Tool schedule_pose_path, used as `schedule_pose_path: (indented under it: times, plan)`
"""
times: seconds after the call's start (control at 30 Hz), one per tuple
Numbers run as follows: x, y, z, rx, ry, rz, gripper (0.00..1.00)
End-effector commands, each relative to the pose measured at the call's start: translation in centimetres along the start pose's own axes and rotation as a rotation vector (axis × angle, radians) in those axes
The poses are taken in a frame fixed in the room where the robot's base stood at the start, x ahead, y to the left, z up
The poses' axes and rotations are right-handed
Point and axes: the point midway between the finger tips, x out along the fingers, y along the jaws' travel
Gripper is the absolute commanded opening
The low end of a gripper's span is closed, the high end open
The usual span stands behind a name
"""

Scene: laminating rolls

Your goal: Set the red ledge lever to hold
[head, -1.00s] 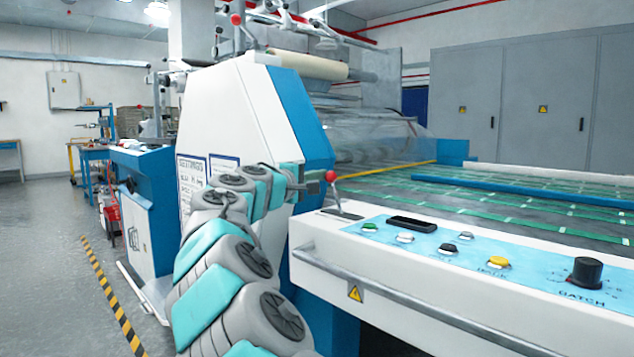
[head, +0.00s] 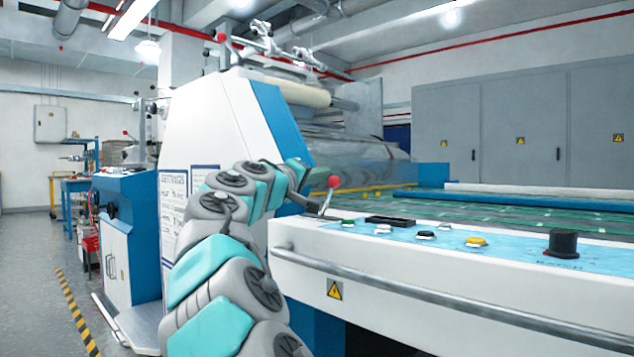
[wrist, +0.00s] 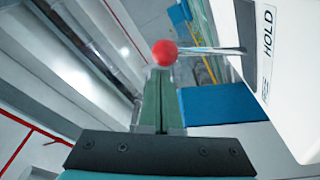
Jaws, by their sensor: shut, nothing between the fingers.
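The ledge lever has a red ball knob (head: 333,181) on a thin metal rod (head: 326,202), standing at the left end of the white ledge. In the head view the rod leans to the right from its base. My gripper (head: 314,206) is just left of the rod, below the knob. In the wrist view the green fingers (wrist: 158,100) are shut together and empty, with the red knob (wrist: 164,53) right at their tips; I cannot tell whether they touch. The rod (wrist: 210,50) runs right from the knob toward the white panel, printed HOLD (wrist: 268,32).
The ledge's blue control panel (head: 400,236) carries several buttons and a black knob (head: 563,243). A metal rail (head: 400,290) runs along the ledge front. The tall white and blue machine housing (head: 235,130) stands behind my arm. Grey floor is clear at left.

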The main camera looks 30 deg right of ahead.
Motion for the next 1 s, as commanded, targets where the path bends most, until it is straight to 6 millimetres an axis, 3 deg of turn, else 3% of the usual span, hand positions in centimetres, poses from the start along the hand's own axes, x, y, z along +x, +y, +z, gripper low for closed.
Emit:
schedule_pose_path:
  times: [0.8, 1.0]
  plan:
    - [-0.04, -0.05, 0.21, -0.002, 0.0, 0.0, 0.0]
    - [-0.2, 0.82, -0.56, -0.001, 0.002, -0.001, 0.0]
